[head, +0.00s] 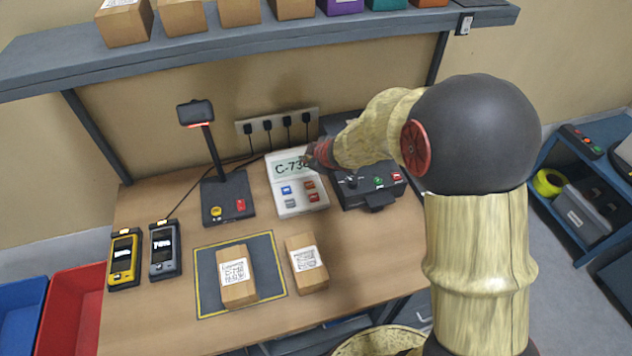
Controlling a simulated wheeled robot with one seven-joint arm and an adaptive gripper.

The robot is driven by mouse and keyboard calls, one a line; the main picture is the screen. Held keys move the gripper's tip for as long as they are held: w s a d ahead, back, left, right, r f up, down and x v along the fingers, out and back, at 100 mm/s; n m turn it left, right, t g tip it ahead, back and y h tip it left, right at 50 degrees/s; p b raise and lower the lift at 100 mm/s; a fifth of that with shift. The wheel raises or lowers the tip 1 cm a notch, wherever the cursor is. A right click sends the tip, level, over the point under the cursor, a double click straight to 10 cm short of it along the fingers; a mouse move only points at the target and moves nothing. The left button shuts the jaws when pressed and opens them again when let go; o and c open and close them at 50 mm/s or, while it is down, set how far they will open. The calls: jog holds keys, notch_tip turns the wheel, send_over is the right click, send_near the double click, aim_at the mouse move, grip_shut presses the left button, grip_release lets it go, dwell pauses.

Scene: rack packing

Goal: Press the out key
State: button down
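A white terminal (281,171) stands at the back of the wooden bench, with a green display partly reading "C-73". Below the display it has a blue key (286,190), a grey-blue key (290,203), an orange-brown key (310,185) and a red key (313,197). The key labels are too small to read, so I cannot tell which is the out key. My gripper (311,155) is at the display's right edge in the picture and covers the end of its text. Its fingers are small and dark; I cannot tell whether they touch the terminal.
A black printer-like box (358,190) with buttons stands right of the terminal, a scanner stand (226,198) left of it. Two cartons, one (238,292) on a grey mat (207,285), lie in front. Two handhelds (124,262) lie at left. A shelf (60,58) overhangs behind.

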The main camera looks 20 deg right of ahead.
aim_at(308, 185)
jog(key=shift+a+r, duration=0.1)
jog(key=shift+a, duration=0.15)
notch_tip(308, 185, down, 9)
jog(key=b, duration=0.8)
jog(key=shift+r+b, duration=0.1)
jog(key=shift+b, duration=0.3)
dwell(1.1)
jog(key=shift+f, duration=0.4)
jog(key=shift+f+b, duration=0.4)
jog(key=shift+b, duration=0.15)
dwell(0.3)
jog(key=shift+r, duration=0.1)
dwell(0.4)
jog(key=shift+r+p, duration=0.75)
jog(key=shift+p, duration=0.25)
